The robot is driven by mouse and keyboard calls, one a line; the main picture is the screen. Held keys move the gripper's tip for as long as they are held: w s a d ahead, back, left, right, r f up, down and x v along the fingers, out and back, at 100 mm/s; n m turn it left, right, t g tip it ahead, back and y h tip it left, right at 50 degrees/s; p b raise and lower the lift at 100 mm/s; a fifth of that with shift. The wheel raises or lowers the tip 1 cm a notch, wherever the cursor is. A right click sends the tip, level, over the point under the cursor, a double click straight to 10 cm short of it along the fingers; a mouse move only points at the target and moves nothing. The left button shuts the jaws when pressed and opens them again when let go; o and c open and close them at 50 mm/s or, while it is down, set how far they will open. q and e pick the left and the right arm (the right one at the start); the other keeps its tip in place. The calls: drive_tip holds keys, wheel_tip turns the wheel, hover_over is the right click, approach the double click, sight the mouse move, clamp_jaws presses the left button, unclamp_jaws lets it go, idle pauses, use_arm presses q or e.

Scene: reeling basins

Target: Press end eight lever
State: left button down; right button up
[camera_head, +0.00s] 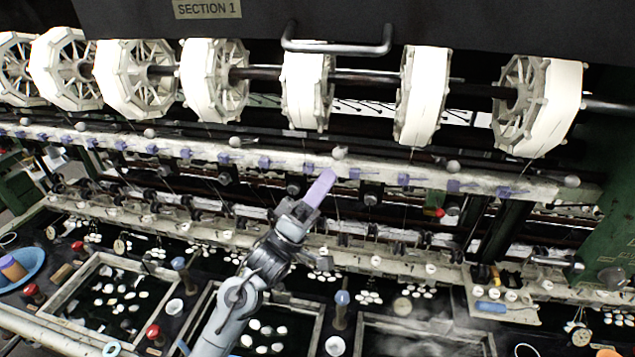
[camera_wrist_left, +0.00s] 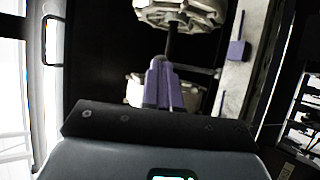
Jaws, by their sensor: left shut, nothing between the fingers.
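A row of small purple levers sits along the pale horizontal beam (camera_head: 430,177) below the reels. I cannot read any number marking the end eight lever. My left gripper (camera_head: 326,180), with purple fingers, is shut and empty, its tips overlapping the beam; contact cannot be told. In the left wrist view the shut fingers (camera_wrist_left: 160,82) point past a purple lever (camera_wrist_left: 237,52) to their right.
White reels (camera_head: 308,90) hang on a dark shaft above the beam, under a panel with a metal handle (camera_head: 338,47). Below are basins (camera_head: 110,297) with white cocoons, and posts with blue (camera_head: 342,298) or red knobs. A green frame (camera_head: 605,215) stands at right.

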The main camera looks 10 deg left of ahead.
use_arm(q)
drive_tip(key=shift+f, duration=0.1)
drive_tip(key=s+a+f+b, duration=0.4)
drive_tip(key=s+a+f, duration=0.2)
drive_tip(key=s, duration=0.4)
drive_tip(key=shift+a+f, duration=0.15)
drive_tip(key=shift+f, duration=0.6)
